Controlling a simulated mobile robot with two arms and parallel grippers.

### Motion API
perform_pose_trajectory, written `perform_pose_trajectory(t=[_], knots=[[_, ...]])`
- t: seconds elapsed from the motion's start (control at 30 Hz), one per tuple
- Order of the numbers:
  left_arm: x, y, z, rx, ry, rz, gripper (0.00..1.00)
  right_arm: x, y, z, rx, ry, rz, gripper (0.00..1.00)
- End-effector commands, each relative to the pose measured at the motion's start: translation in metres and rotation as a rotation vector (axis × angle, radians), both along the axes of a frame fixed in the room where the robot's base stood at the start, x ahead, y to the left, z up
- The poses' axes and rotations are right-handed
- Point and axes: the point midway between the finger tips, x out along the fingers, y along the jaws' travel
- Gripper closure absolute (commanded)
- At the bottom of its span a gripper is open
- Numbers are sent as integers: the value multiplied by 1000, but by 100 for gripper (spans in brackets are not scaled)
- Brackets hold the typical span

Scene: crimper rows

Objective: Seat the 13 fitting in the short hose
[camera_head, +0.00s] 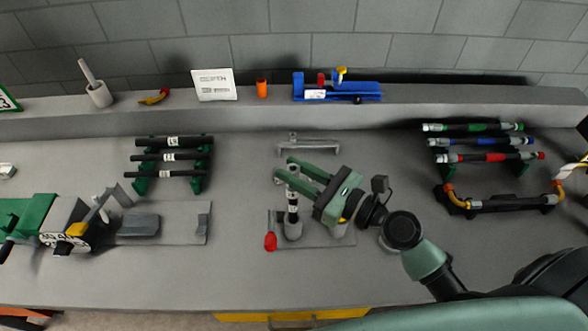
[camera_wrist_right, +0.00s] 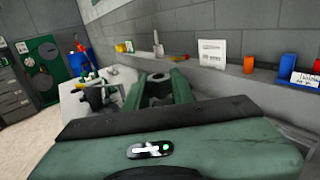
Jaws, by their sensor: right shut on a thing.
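My right gripper (camera_head: 286,167) reaches in from the right, its green fingers shut around a grey metal fitting (camera_head: 293,170). In the right wrist view the fitting (camera_wrist_right: 158,88) shows as a grey ring between the fingers. Directly below it, a short black hose (camera_head: 292,202) with a white label band stands upright in a grey round holder (camera_head: 293,229). The fitting is in line with the hose top; whether it is inserted cannot be told. The fitting's size marking is not readable. My left gripper is not in view.
A green machine (camera_head: 28,215) with a numbered dial is at far left. A rack of black hoses (camera_head: 172,157) is behind left, and finished coloured hoses (camera_head: 485,142) are at right. The front bench between is clear.

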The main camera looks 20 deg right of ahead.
Motion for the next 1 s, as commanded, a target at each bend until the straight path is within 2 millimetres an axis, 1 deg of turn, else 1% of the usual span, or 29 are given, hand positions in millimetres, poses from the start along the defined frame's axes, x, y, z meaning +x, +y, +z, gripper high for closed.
perform_pose_trajectory(t=[0.73, 0.77, 0.8, 0.83, 1.0], knots=[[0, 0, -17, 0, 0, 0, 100, 0, 0, -20, 0, 0, 0, 100], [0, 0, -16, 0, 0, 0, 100, 0, 0, -19, 0, 0, 0, 70], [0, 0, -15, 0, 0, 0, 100, 0, 0, -18, 0, 0, 0, 59], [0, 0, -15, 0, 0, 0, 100, 0, 0, -18, 0, 0, 0, 51], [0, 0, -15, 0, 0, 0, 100, 0, 0, -18, 0, 0, 0, 50]])
